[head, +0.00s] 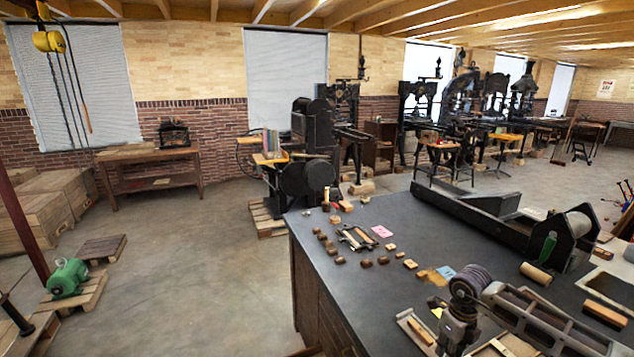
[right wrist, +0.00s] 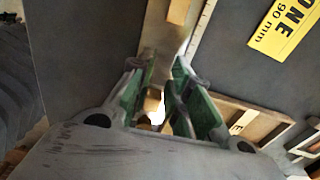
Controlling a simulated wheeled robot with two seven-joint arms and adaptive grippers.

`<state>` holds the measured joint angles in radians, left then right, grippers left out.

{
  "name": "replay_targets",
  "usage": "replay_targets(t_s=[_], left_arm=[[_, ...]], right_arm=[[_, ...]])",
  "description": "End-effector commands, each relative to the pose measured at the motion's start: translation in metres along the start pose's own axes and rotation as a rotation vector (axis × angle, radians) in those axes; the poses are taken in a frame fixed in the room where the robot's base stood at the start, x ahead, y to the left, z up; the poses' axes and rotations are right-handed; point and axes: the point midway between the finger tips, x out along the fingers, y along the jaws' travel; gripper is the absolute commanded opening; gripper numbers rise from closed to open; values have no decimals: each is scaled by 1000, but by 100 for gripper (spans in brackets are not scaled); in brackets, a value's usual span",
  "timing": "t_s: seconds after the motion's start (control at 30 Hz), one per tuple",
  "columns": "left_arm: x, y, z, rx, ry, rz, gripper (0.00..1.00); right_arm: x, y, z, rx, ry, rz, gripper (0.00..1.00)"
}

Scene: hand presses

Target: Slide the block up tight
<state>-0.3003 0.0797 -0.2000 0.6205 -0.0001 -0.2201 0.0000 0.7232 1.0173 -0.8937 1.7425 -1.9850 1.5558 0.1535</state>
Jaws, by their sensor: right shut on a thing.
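My right gripper (head: 455,340) reaches down over the grey worktop at the front. In the right wrist view its green-lined fingers (right wrist: 163,75) are closed around a small tan block (right wrist: 153,103), mostly hidden between them. A pale metal tray (right wrist: 160,35) lies just beyond the fingertips, with a wooden strip (right wrist: 178,11) on it and a ruler-like edge (right wrist: 203,22) along its right side. In the head view the tray (head: 404,316) carries a wooden piece (head: 420,331) left of the gripper. Whether the held block touches anything is hidden. My left gripper is out of view.
Several small wooden blocks (head: 367,264) lie along the worktop's left part. A long black press bed (head: 470,215) stands at the back, with a roller (head: 536,273) in front. A yellow label (right wrist: 287,27) and a wooden frame (right wrist: 245,122) lie right of the tray.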

Motion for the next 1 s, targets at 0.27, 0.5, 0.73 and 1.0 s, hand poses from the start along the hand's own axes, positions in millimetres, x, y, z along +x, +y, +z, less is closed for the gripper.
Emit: replay_targets(t_s=[0.27, 0.5, 0.73, 1.0], left_arm=[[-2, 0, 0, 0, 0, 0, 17], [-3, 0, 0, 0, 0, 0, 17], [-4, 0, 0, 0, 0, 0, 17], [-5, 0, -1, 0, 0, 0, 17]], right_arm=[[0, -2, -12, 1, 4, -3, 0], [0, -2, -20, 2, 3, -2, 0], [0, -1, -29, 1, 4, -2, 0], [0, -1, -38, 0, 3, -2, 0]])
